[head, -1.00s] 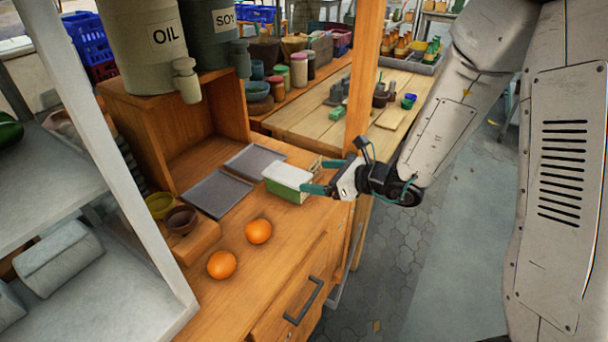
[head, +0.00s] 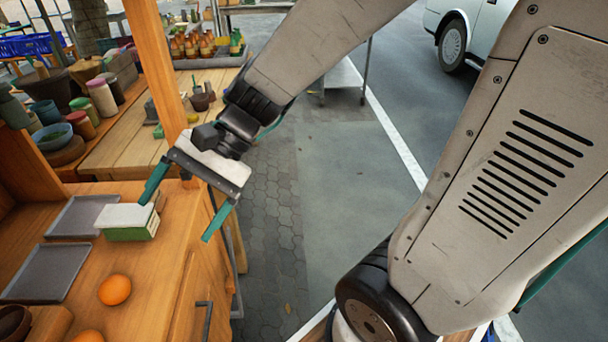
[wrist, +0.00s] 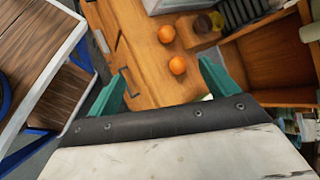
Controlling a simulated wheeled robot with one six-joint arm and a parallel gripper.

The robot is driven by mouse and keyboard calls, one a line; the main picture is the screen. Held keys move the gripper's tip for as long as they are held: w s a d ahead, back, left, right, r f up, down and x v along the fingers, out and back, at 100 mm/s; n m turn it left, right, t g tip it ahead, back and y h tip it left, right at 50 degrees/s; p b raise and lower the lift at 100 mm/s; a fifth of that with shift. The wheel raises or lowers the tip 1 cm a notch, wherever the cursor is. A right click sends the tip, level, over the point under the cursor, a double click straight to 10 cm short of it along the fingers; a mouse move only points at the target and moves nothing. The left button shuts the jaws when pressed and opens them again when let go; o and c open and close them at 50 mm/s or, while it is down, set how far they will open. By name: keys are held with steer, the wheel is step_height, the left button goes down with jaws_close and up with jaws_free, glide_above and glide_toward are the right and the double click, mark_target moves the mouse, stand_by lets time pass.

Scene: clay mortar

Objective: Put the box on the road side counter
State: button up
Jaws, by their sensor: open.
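The box (head: 128,222), green with a white lid, stands on the wooden counter (head: 150,285) near its right-hand edge, in the head view. My gripper (head: 177,220) is open and empty. Its left finger appears close to the box's right end, and its right finger hangs over the pavement. I cannot tell whether the left finger touches the box. In the wrist view my open gripper (wrist: 163,88) frames the wooden counter (wrist: 145,75) and the box is mostly hidden. I cannot tell which surface is the road side counter.
Two grey trays (head: 88,217) and an orange (head: 114,290) lie on the counter near the box. A wooden post (head: 155,60) rises behind the gripper. A table with jars (head: 104,97) stands behind. Open pavement (head: 330,190) and a parked vehicle (head: 478,22) are to the right.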

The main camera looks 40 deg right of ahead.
steer(key=s+d+r+n+h, duration=0.2)
steer(key=s+d+n+h, duration=0.2)
steer(key=d, duration=0.3)
steer(key=s+d+r+n+t+h, duration=0.1)
steer(key=s+d+n+h, duration=0.3)
steer(key=s+d+h, duration=0.2)
steer(key=shift+s+d+r+t, duration=0.25)
steer(key=shift+d+r+t, duration=0.1)
steer(key=shift+d, duration=0.8)
